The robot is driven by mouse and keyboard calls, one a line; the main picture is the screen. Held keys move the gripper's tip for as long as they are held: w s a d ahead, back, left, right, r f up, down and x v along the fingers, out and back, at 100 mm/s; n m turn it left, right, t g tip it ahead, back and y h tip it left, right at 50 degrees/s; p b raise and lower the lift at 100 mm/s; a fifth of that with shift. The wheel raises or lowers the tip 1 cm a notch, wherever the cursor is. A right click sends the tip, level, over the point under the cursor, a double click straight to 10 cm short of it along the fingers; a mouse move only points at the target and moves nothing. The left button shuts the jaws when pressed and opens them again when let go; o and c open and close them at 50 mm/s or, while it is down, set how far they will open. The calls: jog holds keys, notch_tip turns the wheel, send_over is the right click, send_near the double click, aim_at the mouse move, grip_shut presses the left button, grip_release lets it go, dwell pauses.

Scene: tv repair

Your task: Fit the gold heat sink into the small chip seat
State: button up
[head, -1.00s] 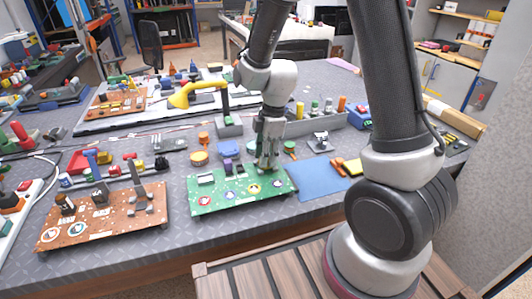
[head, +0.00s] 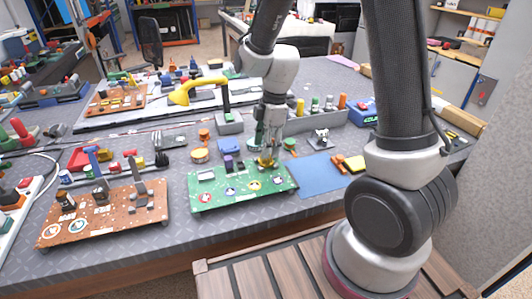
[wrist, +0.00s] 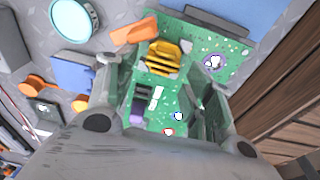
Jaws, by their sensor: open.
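The gold heat sink (head: 265,162) stands on the back right part of the green circuit board (head: 214,201). In the wrist view the finned gold heat sink (wrist: 163,58) sits on the green board (wrist: 190,32), beyond my fingertips. My gripper (head: 268,148) is open just above the heat sink; its spread fingers also show in the wrist view (wrist: 155,92). The fingers do not grip it. I cannot make out the small chip seat under or around the heat sink, so how it is seated is hidden.
A blue mat (head: 315,174) lies right of the board, with orange and yellow blocks (head: 352,163) beside it. A brown board (head: 112,212) lies to the left. A grey rack with coloured pegs (head: 315,120) and a yellow-armed lamp (head: 198,90) stand behind.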

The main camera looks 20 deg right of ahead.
notch_tip(320, 180, up, 9)
jog(key=d, duration=0.1)
jog(key=shift+s+d+f, duration=0.15)
jog(key=shift+s+d, duration=0.05)
jog(key=shift+d, duration=0.05)
jog(key=s+d+r+m+t, duration=0.2)
jog(key=s+d+r+m, duration=0.4)
jog(key=s+m, duration=0.3)
jog(key=s+d+r+m+t+h, duration=0.1)
jog(key=s+d+r+m+t, duration=0.1)
jog(key=s+d+r+m, duration=0.4)
jog(key=s+d+m, duration=0.1)
jog(key=s+m, duration=0.2)
jog(key=shift+s+r+h, duration=0.3)
jog(key=shift+s+r, duration=0.05)
jog(key=shift+s, duration=0.05)
